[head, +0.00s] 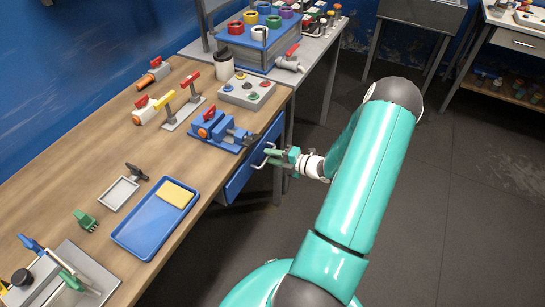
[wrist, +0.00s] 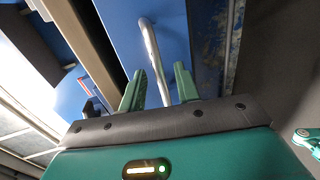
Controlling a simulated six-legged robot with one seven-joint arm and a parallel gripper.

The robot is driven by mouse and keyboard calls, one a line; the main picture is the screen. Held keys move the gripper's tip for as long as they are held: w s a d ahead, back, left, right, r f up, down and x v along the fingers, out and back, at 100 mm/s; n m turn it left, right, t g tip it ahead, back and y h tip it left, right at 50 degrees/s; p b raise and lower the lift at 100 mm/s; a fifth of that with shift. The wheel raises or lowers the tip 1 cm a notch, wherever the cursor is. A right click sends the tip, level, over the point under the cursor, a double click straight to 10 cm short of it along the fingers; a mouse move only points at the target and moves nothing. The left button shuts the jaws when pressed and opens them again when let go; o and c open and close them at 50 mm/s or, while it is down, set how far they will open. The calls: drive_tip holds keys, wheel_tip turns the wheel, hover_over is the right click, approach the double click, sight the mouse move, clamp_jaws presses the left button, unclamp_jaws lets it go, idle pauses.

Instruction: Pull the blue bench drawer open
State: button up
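The blue bench drawer (head: 240,179) is under the right edge of the wooden bench, and its front looks flush with the bench side. Its pale bar handle (head: 264,156) sticks out from the front. My gripper (head: 277,157) is at the handle, reaching in from the right. In the wrist view, the blue drawer front (wrist: 178,35) fills the upper middle. The silver handle (wrist: 152,50) runs between the two green fingers of my gripper (wrist: 159,70). The fingers are apart, with visible gaps to the bar. The bar's lower end is hidden behind the gripper body.
The wooden bench top (head: 75,160) carries a blue tray (head: 150,235) with a yellow sponge (head: 177,194), a blue vise (head: 215,130) and a grey button box (head: 246,92). A grey side table stands behind. The dark floor (head: 470,200) right of my arm is clear.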

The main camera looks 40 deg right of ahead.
drive_tip(key=shift+w, duration=0.1)
clamp_jaws()
drive_tip(key=f+v, duration=0.2)
drive_tip(key=v, duration=0.8)
drive_tip(key=s+f+v, duration=0.1)
drive_tip(key=f+v, duration=0.1)
drive_tip(key=v, duration=0.9)
drive_tip(key=shift+f, duration=0.2)
unclamp_jaws()
drive_tip(key=shift+w, duration=0.1)
